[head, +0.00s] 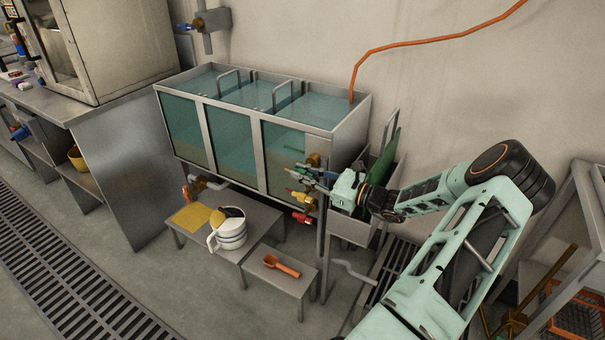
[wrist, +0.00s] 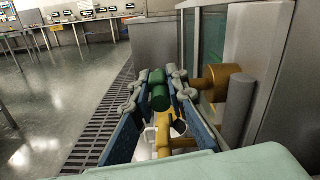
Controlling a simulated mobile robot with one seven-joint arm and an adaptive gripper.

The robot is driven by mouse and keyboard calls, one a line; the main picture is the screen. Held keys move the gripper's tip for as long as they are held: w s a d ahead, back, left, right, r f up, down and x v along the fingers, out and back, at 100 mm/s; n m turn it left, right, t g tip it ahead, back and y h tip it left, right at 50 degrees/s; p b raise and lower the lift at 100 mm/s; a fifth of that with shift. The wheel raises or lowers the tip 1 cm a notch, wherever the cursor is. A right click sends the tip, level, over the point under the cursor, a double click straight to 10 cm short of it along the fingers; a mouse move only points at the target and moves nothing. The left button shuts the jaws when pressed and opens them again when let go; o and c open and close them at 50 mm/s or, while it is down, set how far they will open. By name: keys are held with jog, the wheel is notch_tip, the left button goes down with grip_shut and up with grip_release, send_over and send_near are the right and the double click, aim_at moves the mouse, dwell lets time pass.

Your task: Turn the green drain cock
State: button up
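The green drain cock (head: 302,171) is on the right end of the steel tank, on brass fittings. In the wrist view, its green handle (wrist: 159,97) lies between the two fingers of my gripper (wrist: 160,88). The fingers look apart, with narrow gaps beside the handle; I cannot tell whether either tip touches it. In the head view, my gripper (head: 314,177) reaches in from the right at the cock, and its fingers partly hide the fitting. A brass fitting (wrist: 215,83) shows right of the fingers in the wrist view.
Below the green cock are a yellow handle (head: 301,197) and a red one (head: 302,218). The glass-sided tank (head: 231,136) stands behind. A white jug (head: 230,235) and an orange scoop (head: 281,266) rest on low benches below. A steel bin (head: 350,231) is close under my wrist.

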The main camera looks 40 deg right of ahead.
grip_shut()
jog(key=shift+r+p, duration=0.15)
jog(key=shift+p, duration=0.3)
jog(key=shift+r+g+p, duration=0.2)
jog(key=shift+g+p, duration=0.4)
jog(key=shift+p, duration=0.45)
jog(key=g+h+p, duration=0.1)
jog(key=g+p, duration=0.1)
jog(key=p, duration=0.2)
jog(key=shift+r, duration=0.15)
jog(key=g+h+p, duration=0.1)
jog(key=g+p, duration=0.2)
jog(key=p, duration=0.2)
jog(key=shift+w+h+p, duration=0.15)
jog(key=shift+h+p, duration=0.15)
jog(key=shift+p, duration=0.1)
jog(key=g+h+p, duration=0.1)
jog(key=g+p, duration=0.3)
jog(key=p, duration=0.3)
jog(key=shift+a+h, duration=0.1)
jog(key=shift+h, duration=0.2)
jog(key=g+p, duration=0.1)
jog(key=p, duration=0.1)
jog(key=g+h+p, duration=0.1)
jog(key=p, duration=0.1)
jog(key=shift+f+g, duration=0.3)
jog(key=shift+g, duration=0.1)
jog(key=shift+f+g+h+p, duration=0.2)
jog(key=shift+g+h+p, duration=0.6)
jog(key=shift+g, duration=0.6)
